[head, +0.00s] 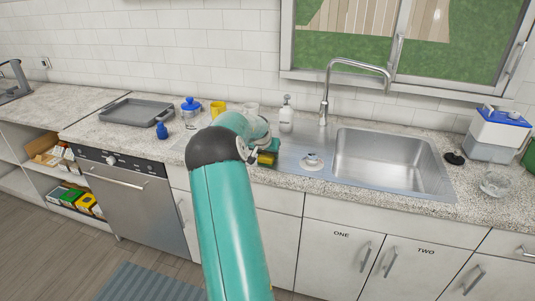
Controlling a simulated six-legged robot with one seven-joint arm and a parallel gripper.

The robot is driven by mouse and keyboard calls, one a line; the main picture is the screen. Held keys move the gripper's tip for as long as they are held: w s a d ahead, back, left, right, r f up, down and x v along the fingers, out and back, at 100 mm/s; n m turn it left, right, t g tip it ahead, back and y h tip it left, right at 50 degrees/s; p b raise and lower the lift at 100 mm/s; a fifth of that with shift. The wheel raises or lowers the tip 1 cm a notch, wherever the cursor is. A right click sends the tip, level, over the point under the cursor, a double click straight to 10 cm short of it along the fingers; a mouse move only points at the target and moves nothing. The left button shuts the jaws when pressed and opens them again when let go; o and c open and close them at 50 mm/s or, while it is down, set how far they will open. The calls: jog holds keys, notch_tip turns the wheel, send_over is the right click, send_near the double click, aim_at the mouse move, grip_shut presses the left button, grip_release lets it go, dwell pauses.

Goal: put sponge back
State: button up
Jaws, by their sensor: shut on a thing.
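My gripper (267,149) is at the left end of the sink's metal surround, partly hidden behind my teal arm. It is shut on the sponge (267,158), a small block with yellow and dark green parts. The gripper and arm hide part of the sponge, and I cannot tell whether it touches the surface below. A small round white holder or dish (312,161) sits on the metal drainboard to the right of the sponge, apart from it.
The sink basin (390,160) and tall faucet (325,95) are to the right. A white soap bottle (286,115) stands behind the sponge. A yellow mug (217,108), blue-lidded jar (190,106), blue bottle (161,129) and grey tray (135,112) are to the left.

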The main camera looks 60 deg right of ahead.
jog(key=shift+f, duration=0.1)
jog(key=o, duration=0.9)
jog(key=shift+a+r, duration=0.15)
jog(key=shift+r, duration=0.3)
jog(key=v, duration=1.1)
jog(key=shift+s+a+r, duration=0.1)
